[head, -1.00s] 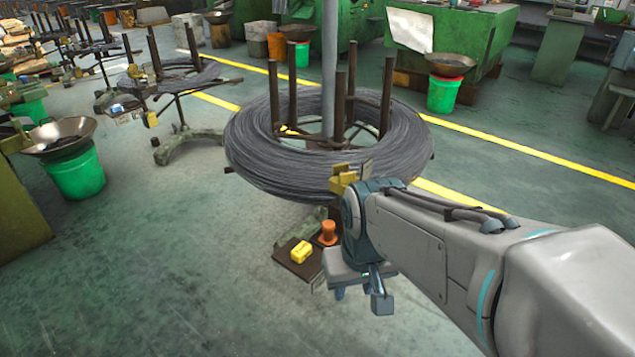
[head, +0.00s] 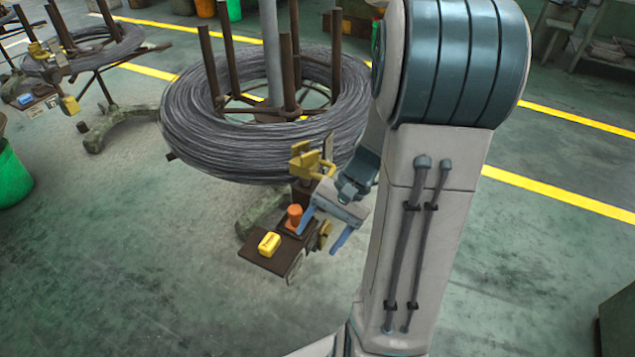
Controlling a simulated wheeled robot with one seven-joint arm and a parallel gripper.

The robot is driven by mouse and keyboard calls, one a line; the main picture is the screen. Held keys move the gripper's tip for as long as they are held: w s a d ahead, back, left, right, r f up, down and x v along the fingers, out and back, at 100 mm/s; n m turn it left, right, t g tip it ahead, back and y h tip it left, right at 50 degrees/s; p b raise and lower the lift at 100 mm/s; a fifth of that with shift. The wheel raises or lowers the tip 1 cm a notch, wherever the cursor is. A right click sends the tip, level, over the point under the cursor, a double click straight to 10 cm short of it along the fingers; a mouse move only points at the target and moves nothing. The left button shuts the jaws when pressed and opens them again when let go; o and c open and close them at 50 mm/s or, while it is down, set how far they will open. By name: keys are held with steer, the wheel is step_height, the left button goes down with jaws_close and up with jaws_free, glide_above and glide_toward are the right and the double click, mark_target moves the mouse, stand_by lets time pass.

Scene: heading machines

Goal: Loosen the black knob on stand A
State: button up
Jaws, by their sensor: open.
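A wire stand with a big grey coil (head: 200,135) stands in the middle of the head view; I cannot read a letter that marks it as stand A. A yellow bracket (head: 303,160) sits at the coil's near edge. Below it, a small brown shelf (head: 255,259) holds a yellow block (head: 269,244) and an orange knob-like piece (head: 294,213). I cannot make out a black knob. My gripper (head: 323,230) is open, pointing down, with its blue fingers apart just right of the orange piece. I see nothing held between them. My arm hides the coil's right side.
A second wire stand (head: 88,55) with its own yellow pieces is at the upper left. A green bucket (head: 12,176) is at the left edge. The floor at the lower left is clear. Yellow floor lines (head: 560,192) run across the right side.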

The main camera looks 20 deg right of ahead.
steer(key=w+d+f+m+t+y+p, duration=0.1)
steer(key=w+d+f+m+t+y, duration=0.1)
steer(key=d+f+m+t, duration=0.5)
steer(key=w+d+f+m+t+y+p, duration=0.15)
steer(key=d+f+m+t, duration=0.25)
steer(key=d+m+t, duration=0.6)
steer(key=w+a+g+b, duration=0.1)
steer(key=w+a, duration=0.6)
steer(key=w, duration=0.3)
steer(key=shift+w+a+r+n, duration=0.15)
steer(key=shift+w+n, duration=0.1)
steer(key=shift+n, duration=0.05)
steer(key=shift+c, duration=0.3)
steer(key=c, duration=0.9)
